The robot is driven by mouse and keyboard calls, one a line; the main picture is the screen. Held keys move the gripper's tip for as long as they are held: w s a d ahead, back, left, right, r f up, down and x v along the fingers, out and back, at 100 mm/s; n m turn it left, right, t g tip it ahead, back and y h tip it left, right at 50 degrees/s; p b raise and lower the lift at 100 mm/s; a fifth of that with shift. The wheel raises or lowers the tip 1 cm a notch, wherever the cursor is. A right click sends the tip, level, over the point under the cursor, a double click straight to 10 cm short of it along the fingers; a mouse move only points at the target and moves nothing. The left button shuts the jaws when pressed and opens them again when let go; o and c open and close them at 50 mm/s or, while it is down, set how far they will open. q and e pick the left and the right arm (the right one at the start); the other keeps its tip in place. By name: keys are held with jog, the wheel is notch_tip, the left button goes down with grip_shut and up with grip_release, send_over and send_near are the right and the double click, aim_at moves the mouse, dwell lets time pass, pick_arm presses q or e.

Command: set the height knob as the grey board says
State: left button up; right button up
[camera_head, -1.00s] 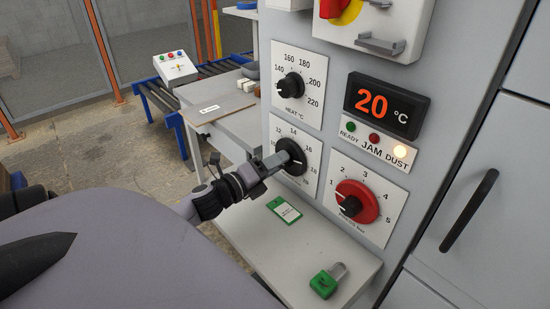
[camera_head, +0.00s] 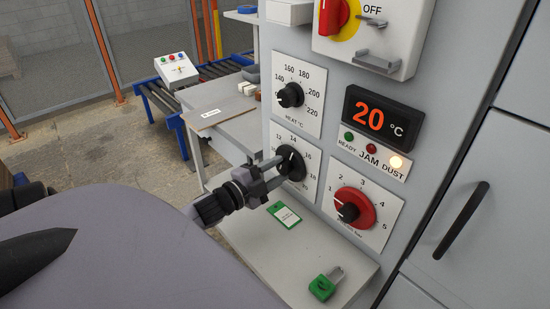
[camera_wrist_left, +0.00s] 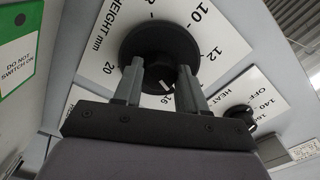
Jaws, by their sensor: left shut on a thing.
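The black height knob (camera_head: 291,159) sits on a white dial plate on the grey machine front; it also shows in the left wrist view (camera_wrist_left: 160,45), with numbers around it. My left gripper (camera_head: 272,172) is shut on the knob, one finger on each side. In the wrist view the knob's white mark points toward the 14 to 16 side; the fingers hide part of the scale, so I cannot tell the exact setting. A flat brownish-grey board (camera_head: 226,111) with a small white label lies on the side table; its text is too small to read. My right gripper is not in view.
The heat knob (camera_head: 290,95) is just above, and a red pressure knob (camera_head: 355,207) is to the lower right. A display (camera_head: 385,112) reads 20 °C, with the dust lamp lit. A green tag (camera_head: 284,214) and green padlock (camera_head: 324,287) are below.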

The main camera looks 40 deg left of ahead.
pick_arm(q)
jog(key=n, duration=0.4)
jog(key=shift+n, duration=0.3)
jog(key=n, duration=0.3)
jog(key=shift+d+f+n, duration=0.1)
jog(key=shift+n, duration=0.3)
jog(key=n, duration=0.9)
jog(key=shift+d, duration=0.15)
jog(key=n, duration=0.3)
jog(key=shift+n, duration=0.3)
jog(key=n, duration=0.3)
jog(key=shift+d+n, duration=0.1)
jog(key=shift+n, duration=0.2)
jog(key=n, duration=0.6)
